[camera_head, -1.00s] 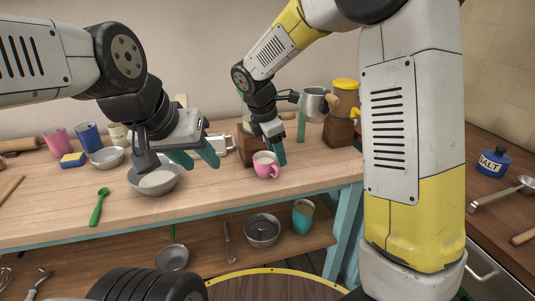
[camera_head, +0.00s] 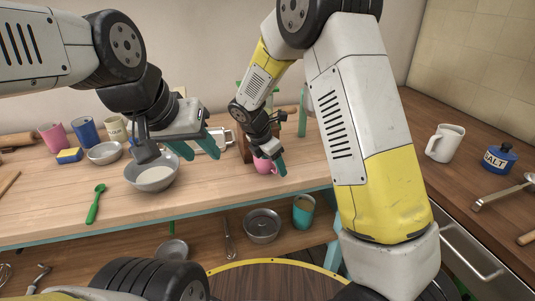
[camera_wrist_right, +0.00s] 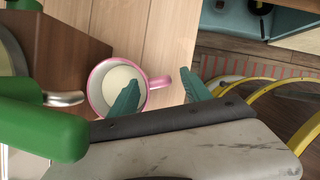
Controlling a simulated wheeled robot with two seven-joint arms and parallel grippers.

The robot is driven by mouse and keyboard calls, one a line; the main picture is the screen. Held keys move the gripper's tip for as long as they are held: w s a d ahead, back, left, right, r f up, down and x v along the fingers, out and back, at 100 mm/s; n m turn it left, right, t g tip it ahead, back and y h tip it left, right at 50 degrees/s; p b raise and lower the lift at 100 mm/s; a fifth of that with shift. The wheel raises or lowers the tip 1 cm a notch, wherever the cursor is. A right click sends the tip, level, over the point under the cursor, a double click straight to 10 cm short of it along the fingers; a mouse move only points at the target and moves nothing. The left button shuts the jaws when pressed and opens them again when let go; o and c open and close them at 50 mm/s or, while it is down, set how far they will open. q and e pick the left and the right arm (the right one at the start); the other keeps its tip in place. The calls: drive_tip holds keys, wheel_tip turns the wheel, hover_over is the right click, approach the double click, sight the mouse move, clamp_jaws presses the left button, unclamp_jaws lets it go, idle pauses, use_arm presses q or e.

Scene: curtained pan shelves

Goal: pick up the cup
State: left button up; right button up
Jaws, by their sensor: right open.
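The pink cup (camera_head: 262,167) stands upright on the wooden table, partly hidden behind my right gripper (camera_head: 280,166). In the right wrist view, the pink cup (camera_wrist_right: 96,92) shows its pink rim, pale inside and pink handle. The right gripper (camera_wrist_right: 162,88) is open. Its teal fingertips appear on either side of the handle, one overlapping the cup's rim. I cannot tell whether they touch it.
The grey bowl (camera_head: 152,180) and a green spoon (camera_head: 96,203) are left of the cup. A wooden block stands right behind the cup. A white jug (camera_head: 445,143) and blue salt pot (camera_head: 499,158) are on the right counter. Table space in front of the cup is clear.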

clamp_jaws()
drive_tip(key=shift+r, duration=0.35)
idle(0.7)
drive_tip(key=shift+a, duration=0.1)
